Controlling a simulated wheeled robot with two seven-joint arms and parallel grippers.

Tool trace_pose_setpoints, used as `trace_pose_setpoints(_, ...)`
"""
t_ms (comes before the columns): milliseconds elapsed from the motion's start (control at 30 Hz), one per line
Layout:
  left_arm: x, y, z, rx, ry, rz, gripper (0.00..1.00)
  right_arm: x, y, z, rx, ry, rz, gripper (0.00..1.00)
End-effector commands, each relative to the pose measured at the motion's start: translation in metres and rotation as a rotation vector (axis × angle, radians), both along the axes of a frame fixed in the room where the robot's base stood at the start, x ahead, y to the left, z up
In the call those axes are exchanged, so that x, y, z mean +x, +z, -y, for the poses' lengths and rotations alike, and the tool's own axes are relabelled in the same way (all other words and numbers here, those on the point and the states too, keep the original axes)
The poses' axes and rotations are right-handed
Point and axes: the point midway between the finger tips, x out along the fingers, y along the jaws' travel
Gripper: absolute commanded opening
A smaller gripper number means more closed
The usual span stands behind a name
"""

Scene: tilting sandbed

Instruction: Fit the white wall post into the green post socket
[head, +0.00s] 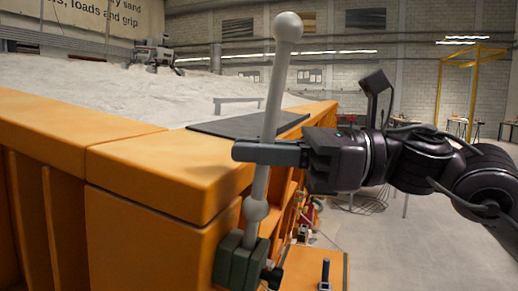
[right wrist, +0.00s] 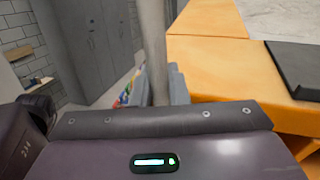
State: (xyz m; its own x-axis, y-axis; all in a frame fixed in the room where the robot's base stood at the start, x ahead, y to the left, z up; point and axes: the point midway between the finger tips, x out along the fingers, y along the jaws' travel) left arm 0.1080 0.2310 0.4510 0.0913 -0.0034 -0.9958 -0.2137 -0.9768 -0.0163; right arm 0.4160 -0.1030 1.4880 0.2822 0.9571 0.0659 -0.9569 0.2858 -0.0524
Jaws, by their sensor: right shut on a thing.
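The white wall post (head: 272,100), a slim rod with a ball on top and another ball low down, stands nearly upright, leaning slightly right at the top. My right gripper (head: 262,152) is shut on its middle. In the right wrist view the post (right wrist: 155,45) rises between the fingers of my right gripper (right wrist: 156,92). The dark green post socket (head: 236,262) is fixed on the orange wall's side, with a black knob. The post's lower end meets the socket's top; how deep it sits cannot be told. My left gripper is not in view.
The orange sandbed wall (head: 150,165) is close on the left, with pale sand (head: 90,90) behind it. A dark mat (head: 235,125) lies on its rim. A grey bench-like bar (head: 238,100) and a small rover (head: 152,52) stand on the sand. Floor at right is mostly clear.

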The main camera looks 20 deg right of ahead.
Motion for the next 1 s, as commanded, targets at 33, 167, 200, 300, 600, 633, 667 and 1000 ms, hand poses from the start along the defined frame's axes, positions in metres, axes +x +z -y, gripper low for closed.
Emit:
trace_pose_setpoints(33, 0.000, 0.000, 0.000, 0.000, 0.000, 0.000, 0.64, 0.000, 0.001, 0.000, 0.001, 0.000, 0.001, 0.00)
trace_pose_setpoints(167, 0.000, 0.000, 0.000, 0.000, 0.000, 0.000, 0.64, 0.000, 0.000, 0.000, 0.001, 0.000, 0.001, 0.00)
trace_pose_setpoints(200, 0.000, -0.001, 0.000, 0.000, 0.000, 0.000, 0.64, 0.000, 0.000, 0.000, 0.001, 0.000, 0.001, 0.00)
trace_pose_setpoints(300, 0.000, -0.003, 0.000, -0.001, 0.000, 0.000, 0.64, 0.000, -0.003, 0.000, 0.001, 0.000, 0.000, 0.00)
trace_pose_setpoints(600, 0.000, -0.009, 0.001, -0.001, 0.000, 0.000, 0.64, 0.001, -0.010, -0.002, 0.001, 0.000, 0.001, 0.00)
trace_pose_setpoints(633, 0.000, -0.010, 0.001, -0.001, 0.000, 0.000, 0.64, 0.001, -0.011, -0.002, 0.001, 0.001, 0.001, 0.00)
trace_pose_setpoints(667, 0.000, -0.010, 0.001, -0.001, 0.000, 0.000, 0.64, 0.001, -0.012, -0.002, 0.001, 0.000, 0.001, 0.00)
trace_pose_setpoints(1000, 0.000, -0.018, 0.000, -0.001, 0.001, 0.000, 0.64, 0.002, -0.020, -0.003, 0.001, 0.001, 0.001, 0.00)
